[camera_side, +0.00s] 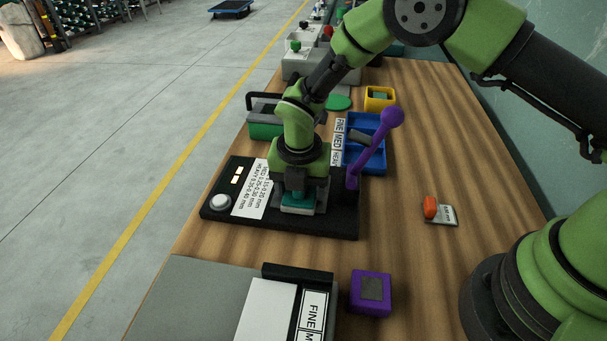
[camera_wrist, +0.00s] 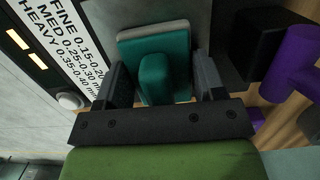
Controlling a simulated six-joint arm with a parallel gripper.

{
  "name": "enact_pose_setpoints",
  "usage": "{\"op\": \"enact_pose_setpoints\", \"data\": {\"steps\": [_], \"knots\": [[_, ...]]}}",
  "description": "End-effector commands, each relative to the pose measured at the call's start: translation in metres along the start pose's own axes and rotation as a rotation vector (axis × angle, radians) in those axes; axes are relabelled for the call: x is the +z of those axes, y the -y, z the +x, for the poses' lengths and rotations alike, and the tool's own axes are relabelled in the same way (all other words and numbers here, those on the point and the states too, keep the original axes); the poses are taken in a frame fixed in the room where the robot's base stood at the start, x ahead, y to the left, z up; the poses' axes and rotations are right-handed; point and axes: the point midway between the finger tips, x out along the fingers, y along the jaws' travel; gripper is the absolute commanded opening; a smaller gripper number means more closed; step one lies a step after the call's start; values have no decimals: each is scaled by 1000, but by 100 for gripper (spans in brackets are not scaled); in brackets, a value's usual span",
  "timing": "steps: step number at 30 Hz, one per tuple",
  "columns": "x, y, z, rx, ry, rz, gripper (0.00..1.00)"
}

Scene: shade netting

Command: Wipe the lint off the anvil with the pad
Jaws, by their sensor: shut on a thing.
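My gripper (camera_side: 297,193) is shut on the teal handle of the pad (camera_wrist: 155,80), with one finger on each side in the wrist view. The pad's wide teal base (camera_wrist: 155,42) has a pale edge. In the side view the pad (camera_side: 292,207) is low over the black gauge (camera_side: 225,212), at the anvil's place. A grey metal surface, which looks like the anvil (camera_wrist: 103,18), shows beside the pad in the wrist view. Whether the pad touches it I cannot tell. The pad and gripper hide much of it, and I can make out no lint.
A purple lever (camera_side: 372,145) rises on the gauge's right, close to my gripper. A blue tray (camera_side: 378,150), a yellow box (camera_side: 379,98) and a green-black case (camera_side: 265,120) stand behind. A purple block (camera_side: 371,291) is in front. An orange-handled item (camera_side: 432,209) lies right.

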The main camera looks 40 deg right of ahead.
Motion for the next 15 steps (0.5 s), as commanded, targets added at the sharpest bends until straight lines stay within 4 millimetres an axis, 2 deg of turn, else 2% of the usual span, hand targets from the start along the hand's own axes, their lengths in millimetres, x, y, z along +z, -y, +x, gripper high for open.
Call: {"op": "enact_pose_setpoints", "data": {"steps": [7, 15], "knots": [[-20, 0, -3, 0, 0, 0, 37], [7, 0, 1, 1, 1, 4, 37]]}}
